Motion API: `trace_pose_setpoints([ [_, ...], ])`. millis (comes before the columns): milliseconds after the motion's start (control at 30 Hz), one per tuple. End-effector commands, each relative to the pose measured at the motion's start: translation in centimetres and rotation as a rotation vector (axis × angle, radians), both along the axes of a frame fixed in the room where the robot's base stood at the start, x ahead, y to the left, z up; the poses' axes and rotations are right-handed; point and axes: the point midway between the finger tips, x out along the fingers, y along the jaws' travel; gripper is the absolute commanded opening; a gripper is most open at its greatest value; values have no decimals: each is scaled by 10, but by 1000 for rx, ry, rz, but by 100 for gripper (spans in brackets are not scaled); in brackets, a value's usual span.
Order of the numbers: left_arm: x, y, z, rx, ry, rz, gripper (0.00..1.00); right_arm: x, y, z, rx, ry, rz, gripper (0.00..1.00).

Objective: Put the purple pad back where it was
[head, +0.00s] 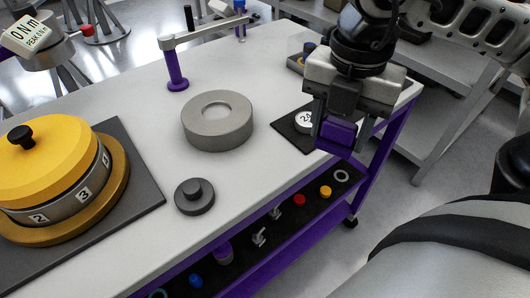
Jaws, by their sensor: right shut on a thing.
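The purple pad (338,134) is between the fingers of my right gripper (338,140), which comes in from the upper right. The gripper points down and is shut on the pad. It is over the right end of the white bench top (262,75), in front of a small dark mat (288,131) that it partly covers. A white round piece with a number (304,120) lies on this mat. I cannot tell whether the pad touches anything below it. My left gripper is not in view.
A yellow-topped numbered drum (60,165) is on the left. A purple post with a grey arm (177,70) rises behind. A lower shelf (290,225) holds small coloured parts.

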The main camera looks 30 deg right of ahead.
Motion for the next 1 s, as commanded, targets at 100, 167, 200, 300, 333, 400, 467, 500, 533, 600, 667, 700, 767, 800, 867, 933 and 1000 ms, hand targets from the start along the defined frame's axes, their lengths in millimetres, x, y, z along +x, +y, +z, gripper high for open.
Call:
trace_pose_setpoints([
  [100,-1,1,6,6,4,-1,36,28,15,-11,5,4,9,32],
  [167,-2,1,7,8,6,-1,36,41,22,-17,4,4,8,32],
  [200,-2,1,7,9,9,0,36,50,26,-22,5,4,7,32],
  [300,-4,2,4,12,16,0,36,69,35,-38,0,6,5,32],
  [333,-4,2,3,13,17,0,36,73,37,-45,1,6,5,32],
  [400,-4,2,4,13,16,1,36,82,41,-58,1,5,4,32],
  [467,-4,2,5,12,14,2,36,89,44,-66,0,4,5,32],
  [500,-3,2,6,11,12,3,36,92,45,-71,0,2,6,32],
  [533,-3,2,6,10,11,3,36,95,46,-73,0,1,5,32],
  [600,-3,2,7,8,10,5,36,98,47,-78,0,2,4,32],
  [667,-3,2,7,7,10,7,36,100,48,-81,0,1,4,32],
  [700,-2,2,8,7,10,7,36,102,50,-84,1,0,5,32],
  [767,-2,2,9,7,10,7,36,107,52,-90,0,3,5,32],
  [800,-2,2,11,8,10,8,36,107,52,-96,-2,4,5,32],
  [867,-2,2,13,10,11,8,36,106,51,-105,-2,4,5,32],
  [933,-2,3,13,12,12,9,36,106,51,-114,-2,4,4,32],
  [1000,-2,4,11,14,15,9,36,106,51,-119,-2,1,4,32],
])
